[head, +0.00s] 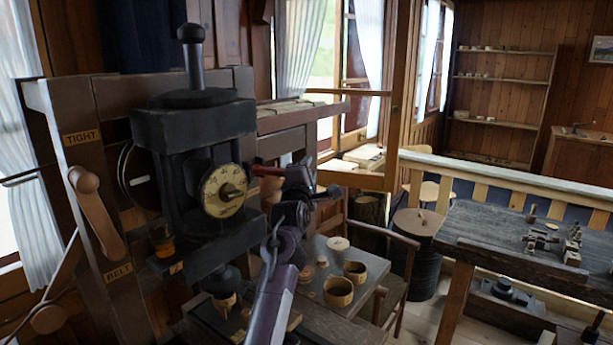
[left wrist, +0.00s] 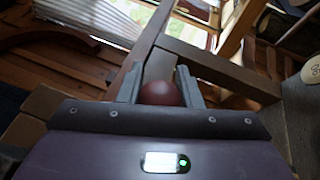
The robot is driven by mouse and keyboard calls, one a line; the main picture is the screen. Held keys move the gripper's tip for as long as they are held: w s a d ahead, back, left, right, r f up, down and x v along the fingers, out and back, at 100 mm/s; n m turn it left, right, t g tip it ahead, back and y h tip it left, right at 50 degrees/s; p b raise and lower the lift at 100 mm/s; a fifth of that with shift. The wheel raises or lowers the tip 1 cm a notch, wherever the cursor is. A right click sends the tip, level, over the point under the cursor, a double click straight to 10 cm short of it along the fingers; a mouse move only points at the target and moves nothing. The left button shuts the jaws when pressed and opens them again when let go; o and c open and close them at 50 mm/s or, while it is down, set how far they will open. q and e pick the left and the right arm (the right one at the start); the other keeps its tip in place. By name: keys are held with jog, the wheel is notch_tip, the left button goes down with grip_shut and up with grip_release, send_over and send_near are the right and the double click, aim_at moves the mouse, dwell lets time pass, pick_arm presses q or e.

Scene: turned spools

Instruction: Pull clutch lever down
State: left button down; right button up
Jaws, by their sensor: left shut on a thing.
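The clutch lever (head: 265,171) is a short reddish arm that sticks out to the right from the dark machine beside the brass dial (head: 223,190). My left gripper (head: 290,174) is at its outer end, with my purple arm coming up from below. In the left wrist view a round dark red knob (left wrist: 162,94) sits between the two grey fingers of my left gripper (left wrist: 160,86), which is shut on it. The fingers hide part of the knob. The lever's pivot is not clear. My right gripper does not show.
A wooden crank lever (head: 95,214) is on the left post between the TIGHT and BELT labels. A chair (head: 399,262) and a dark workbench (head: 490,235) stand to the right.

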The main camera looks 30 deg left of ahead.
pick_arm(q)
jog(key=shift+d+f+m+t+b, duration=0.2)
jog(key=shift+f+m+t+b, duration=0.1)
jog(key=shift+f+m+b, duration=0.7)
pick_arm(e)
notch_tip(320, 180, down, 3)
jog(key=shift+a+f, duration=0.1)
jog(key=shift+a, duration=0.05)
pick_arm(q)
jog(key=shift+f, duration=0.4)
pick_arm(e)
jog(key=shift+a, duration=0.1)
pick_arm(q)
jog(key=c, duration=1.4)
grip_release()
jog(key=o, duration=0.4)
jog(key=shift+r, duration=0.1)
jog(key=shift+c, duration=0.2)
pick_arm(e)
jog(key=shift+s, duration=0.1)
pick_arm(q)
jog(key=shift+s, duration=0.1)
